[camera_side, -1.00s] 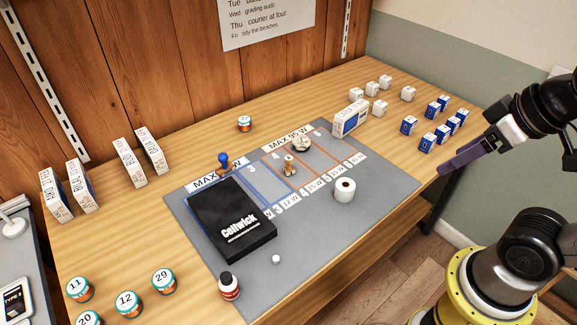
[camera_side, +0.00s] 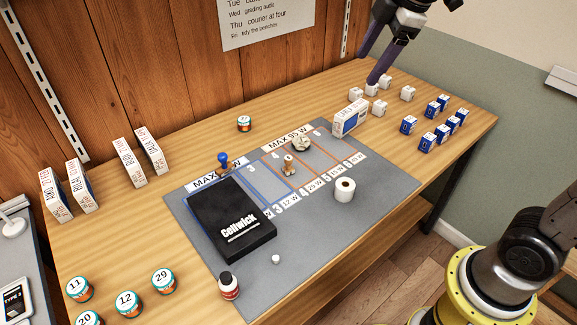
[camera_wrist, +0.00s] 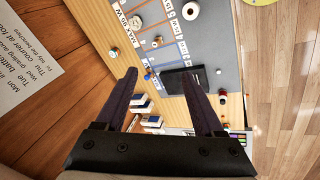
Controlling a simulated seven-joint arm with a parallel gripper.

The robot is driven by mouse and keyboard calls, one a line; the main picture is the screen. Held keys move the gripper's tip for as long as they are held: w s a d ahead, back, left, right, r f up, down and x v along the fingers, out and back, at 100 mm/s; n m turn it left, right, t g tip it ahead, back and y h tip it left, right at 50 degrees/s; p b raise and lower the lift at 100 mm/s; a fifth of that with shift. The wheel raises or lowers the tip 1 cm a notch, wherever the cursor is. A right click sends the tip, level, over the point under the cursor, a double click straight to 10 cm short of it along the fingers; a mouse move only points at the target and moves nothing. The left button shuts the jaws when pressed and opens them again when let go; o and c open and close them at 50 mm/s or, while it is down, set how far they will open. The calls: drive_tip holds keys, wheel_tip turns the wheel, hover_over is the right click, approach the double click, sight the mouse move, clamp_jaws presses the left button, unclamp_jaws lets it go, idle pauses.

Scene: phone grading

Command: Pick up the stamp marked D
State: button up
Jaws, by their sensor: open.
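Two stamps stand on the grey mat (camera_side: 300,235). One has a blue knob handle (camera_side: 224,160) and stands at the back edge of the black Celtwick box (camera_side: 225,215). The other has a wooden handle (camera_side: 289,166) and stands in the middle of the mat's marked lanes. I cannot read a D on either stamp. My gripper (camera_side: 367,70) is open and empty, high at the upper right in the side view, over the small white cubes (camera_side: 371,90). Its two dark fingers also show spread apart in the wrist view (camera_wrist: 158,68), with the mat beyond them.
A blue-and-white box (camera_side: 350,118), a white roll (camera_side: 344,190) and a pale crumpled lump (camera_side: 301,143) are on or beside the mat. Several blue boxes (camera_side: 427,141) stand at right. Upright cartons (camera_side: 127,163) and numbered jars (camera_side: 129,304) are at left.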

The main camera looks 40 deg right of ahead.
drive_tip(key=w+a+f+n+g, duration=0.25)
drive_tip(key=w+f, duration=0.35)
drive_tip(key=w, duration=0.5)
drive_tip(key=n+g, duration=0.1)
hover_over(288, 157)
wheel_tip(288, 157, down, 13)
drive_tip(key=shift+n+g, duration=0.25)
drive_tip(key=shift+g, duration=0.3)
drive_tip(key=f, duration=0.7)
drive_tip(key=s+f, duration=0.1)
drive_tip(key=f, duration=0.3)
drive_tip(key=shift+d+f, duration=0.1)
drive_tip(key=shift+f, duration=0.2)
drive_tip(key=shift+w+f, duration=0.2)
drive_tip(key=shift+f, duration=1.45)
drive_tip(key=shift+w+f, duration=0.2)
drive_tip(key=shift+f, duration=1.4)
clamp_jaws()
